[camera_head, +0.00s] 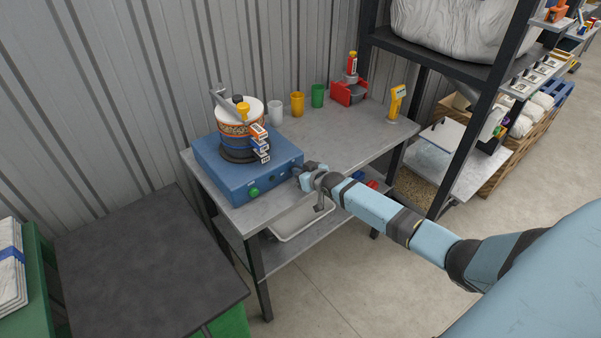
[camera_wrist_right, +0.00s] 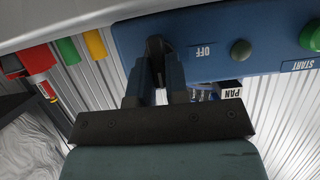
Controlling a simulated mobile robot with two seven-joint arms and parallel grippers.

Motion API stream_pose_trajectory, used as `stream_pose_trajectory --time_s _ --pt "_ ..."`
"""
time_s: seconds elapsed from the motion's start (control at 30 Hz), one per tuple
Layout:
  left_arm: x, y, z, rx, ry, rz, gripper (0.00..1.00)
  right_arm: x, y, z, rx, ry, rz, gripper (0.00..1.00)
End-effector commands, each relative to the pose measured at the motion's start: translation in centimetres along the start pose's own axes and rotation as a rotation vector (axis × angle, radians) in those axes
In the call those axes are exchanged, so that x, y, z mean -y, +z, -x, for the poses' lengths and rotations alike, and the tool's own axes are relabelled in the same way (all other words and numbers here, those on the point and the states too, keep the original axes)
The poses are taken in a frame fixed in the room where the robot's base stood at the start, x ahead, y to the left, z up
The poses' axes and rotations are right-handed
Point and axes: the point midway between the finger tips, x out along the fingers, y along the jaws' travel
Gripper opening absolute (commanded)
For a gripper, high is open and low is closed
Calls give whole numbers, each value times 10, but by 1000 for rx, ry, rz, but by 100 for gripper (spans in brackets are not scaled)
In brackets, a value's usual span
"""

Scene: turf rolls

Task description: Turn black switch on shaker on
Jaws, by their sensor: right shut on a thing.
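The shaker (camera_head: 225,180) is a blue box with a patterned round container (camera_head: 238,128) on top, standing on a grey metal table. Its front shows a green button (camera_head: 254,192) and a darker knob. In the right wrist view the blue front panel (camera_wrist_right: 215,40) carries an OFF label, a dark round knob (camera_wrist_right: 241,50) and a green START button (camera_wrist_right: 312,37). The black switch (camera_wrist_right: 156,46) sits beside the OFF label. My right gripper (camera_wrist_right: 160,65) is shut on it, fingers partly hiding it. In the head view this gripper (camera_head: 301,172) is at the shaker's front right corner. My left gripper is out of view.
White, yellow and green cups (camera_head: 297,104) and a red device (camera_head: 350,92) stand at the table's back. A yellow device (camera_head: 396,103) is at the right end. A white tray (camera_head: 300,218) lies on the lower shelf. A dark table (camera_head: 150,265) is at left.

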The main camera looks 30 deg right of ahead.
Motion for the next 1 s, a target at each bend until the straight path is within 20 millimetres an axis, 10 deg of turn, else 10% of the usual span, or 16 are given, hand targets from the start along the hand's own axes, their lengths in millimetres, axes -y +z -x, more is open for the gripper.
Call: stream_pose_trajectory --time_s 0.17,0.57,1.0 --pt "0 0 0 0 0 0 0 0 0 0 0 0 -2 40" --pt "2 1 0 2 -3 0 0 0 1 10 1 -1 -1 40" --pt "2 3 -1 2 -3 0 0 0 2 99 1 0 1 40"
